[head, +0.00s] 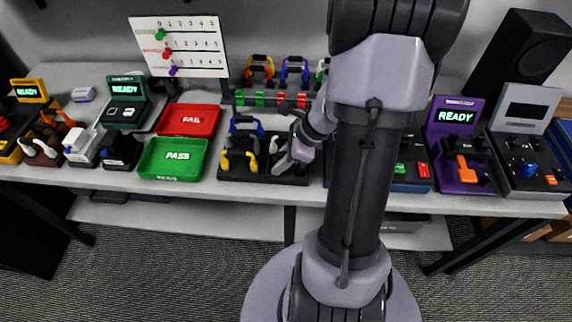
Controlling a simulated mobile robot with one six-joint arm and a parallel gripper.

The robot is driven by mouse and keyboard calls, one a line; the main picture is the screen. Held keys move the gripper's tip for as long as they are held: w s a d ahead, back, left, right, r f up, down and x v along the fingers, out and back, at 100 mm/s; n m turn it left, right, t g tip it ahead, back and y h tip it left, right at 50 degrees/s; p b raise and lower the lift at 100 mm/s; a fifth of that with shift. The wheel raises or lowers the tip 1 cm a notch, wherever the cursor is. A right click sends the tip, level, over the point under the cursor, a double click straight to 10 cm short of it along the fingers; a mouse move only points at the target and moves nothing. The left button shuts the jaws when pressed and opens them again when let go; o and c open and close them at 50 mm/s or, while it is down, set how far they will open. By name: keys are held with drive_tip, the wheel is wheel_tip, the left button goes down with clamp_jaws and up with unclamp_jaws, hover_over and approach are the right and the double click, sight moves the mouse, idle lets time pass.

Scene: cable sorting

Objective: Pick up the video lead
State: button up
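Several short leads with coloured plugs are on the bench, and I cannot tell which is the video lead. A blue lead (246,125) and a yellow lead (239,161) stand in a black holder (232,174) near the bench's middle. Behind it stand a yellow lead (261,66), a purple lead (294,69) and a partly hidden green one. My gripper (283,158) is low over the right part of the black holder. Its fingers are small and dark here, so its opening and any lead between them are unclear.
A red FAIL tray (187,120) and a green PASS tray (173,159) lie left of the holder. A white chart board (180,46) stands behind. Test stations line both sides, including a purple one (455,140). My arm hides the bench right of centre.

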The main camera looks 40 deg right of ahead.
clamp_jaws()
wheel_tip(320, 180, up, 13)
drive_tip(key=p, duration=0.8)
drive_tip(key=shift+r, duration=0.1)
